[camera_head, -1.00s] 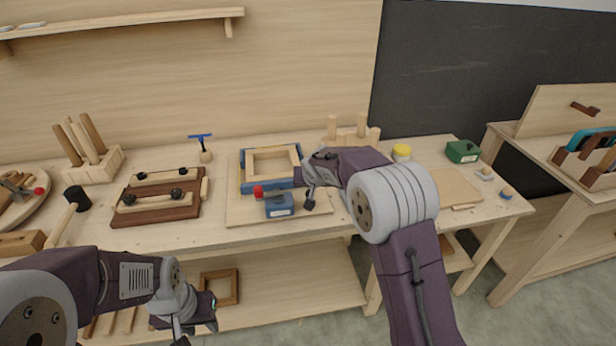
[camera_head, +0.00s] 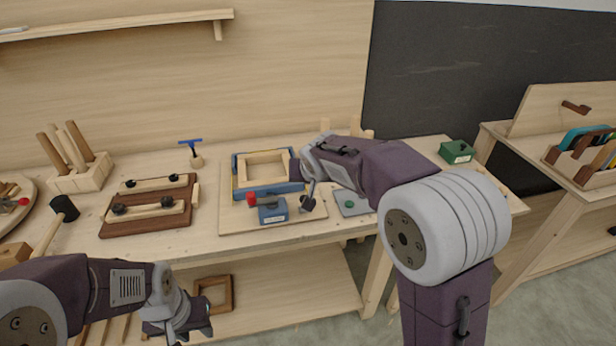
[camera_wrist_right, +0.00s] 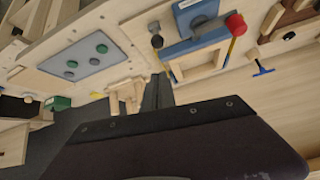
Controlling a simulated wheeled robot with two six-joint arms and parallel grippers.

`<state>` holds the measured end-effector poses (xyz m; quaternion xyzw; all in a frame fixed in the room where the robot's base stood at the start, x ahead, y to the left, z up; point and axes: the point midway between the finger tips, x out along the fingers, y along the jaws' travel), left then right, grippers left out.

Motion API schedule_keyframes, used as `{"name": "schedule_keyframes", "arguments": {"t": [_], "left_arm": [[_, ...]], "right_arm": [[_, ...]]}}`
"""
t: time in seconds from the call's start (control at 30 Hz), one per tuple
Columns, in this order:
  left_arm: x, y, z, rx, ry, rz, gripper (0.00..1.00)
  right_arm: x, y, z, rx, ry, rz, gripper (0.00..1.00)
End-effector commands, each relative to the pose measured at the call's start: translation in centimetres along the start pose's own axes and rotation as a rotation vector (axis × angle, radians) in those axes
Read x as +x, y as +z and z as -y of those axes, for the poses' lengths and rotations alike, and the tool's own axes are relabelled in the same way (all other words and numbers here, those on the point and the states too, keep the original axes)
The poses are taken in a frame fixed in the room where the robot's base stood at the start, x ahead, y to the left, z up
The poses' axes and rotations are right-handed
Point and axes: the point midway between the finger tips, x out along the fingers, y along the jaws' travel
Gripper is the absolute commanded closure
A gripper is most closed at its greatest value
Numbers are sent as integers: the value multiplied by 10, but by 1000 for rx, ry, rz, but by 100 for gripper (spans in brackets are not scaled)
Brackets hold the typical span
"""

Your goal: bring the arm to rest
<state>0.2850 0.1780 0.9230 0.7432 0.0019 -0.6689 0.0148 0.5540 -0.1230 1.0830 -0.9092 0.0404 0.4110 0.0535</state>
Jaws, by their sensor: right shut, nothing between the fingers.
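My right arm reaches over the bench from the right in the head view, its wrist (camera_head: 335,160) above the right side of the blue frame. Its gripper is hidden there behind the wrist. In the right wrist view the right gripper (camera_wrist_right: 158,90) is shut and empty, its dark fingers close together, apart from the things below. My left gripper (camera_head: 190,322) hangs low at the bottom left in front of the bench. Its fingers are partly hidden, and I cannot tell whether they are open.
Under the right arm lie a blue frame (camera_head: 237,176) with a wooden inner frame, a blue clamp (camera_head: 272,212) with a red knob, and a grey plate (camera_wrist_right: 85,57) with green knobs. Wooden pegs (camera_wrist_right: 126,96) stand close by. A green box (camera_head: 456,152) sits right. A mallet (camera_head: 63,207) lies left.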

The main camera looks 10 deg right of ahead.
Motion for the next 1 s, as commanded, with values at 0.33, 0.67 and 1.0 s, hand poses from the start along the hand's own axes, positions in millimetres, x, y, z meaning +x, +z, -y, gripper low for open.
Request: {"name": "schedule_keyframes", "arguments": {"t": [0.33,0.67,1.0], "left_arm": [[-5,0,0,0,0,0,64],[-7,-1,0,0,0,0,64],[-7,-1,0,0,0,0,64]], "right_arm": [[-14,45,-57,102,68,92,100],[-55,274,-98,18,58,568,100],[-61,294,-96,-108,2,618,100]]}}
